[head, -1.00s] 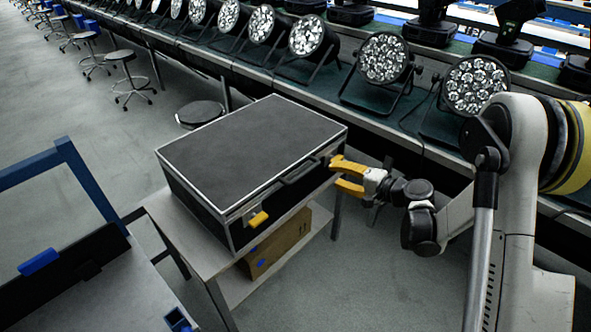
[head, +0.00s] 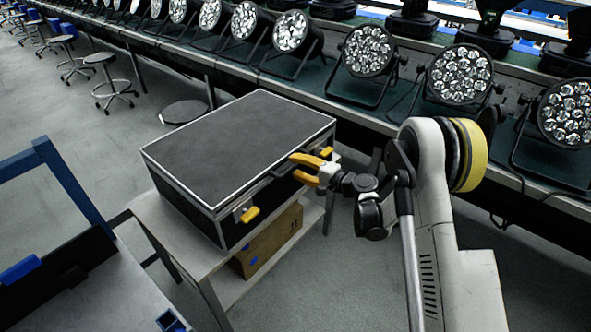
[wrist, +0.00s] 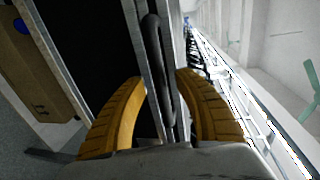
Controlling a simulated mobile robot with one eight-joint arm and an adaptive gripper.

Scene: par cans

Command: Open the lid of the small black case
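The black case (head: 235,145) with silver edges sits on a small grey table, its lid shut. A yellow latch (head: 250,214) is on the left part of its front, and another yellow piece (head: 326,152), apparently a second latch, shows near the right corner. My gripper (head: 296,168) is at the right part of the front side, its yellow fingers apart. In the wrist view the open fingers (wrist: 161,78) straddle the case's silver rim (wrist: 146,72) and a dark bar (wrist: 158,60), seemingly the handle. I cannot tell whether they touch it.
A cardboard box (head: 268,242) lies on the table's lower shelf. A long bench (head: 310,98) with several par cans (head: 460,74) runs behind. A blue-framed cart (head: 95,295) stands at the lower left. Grey floor is free in front.

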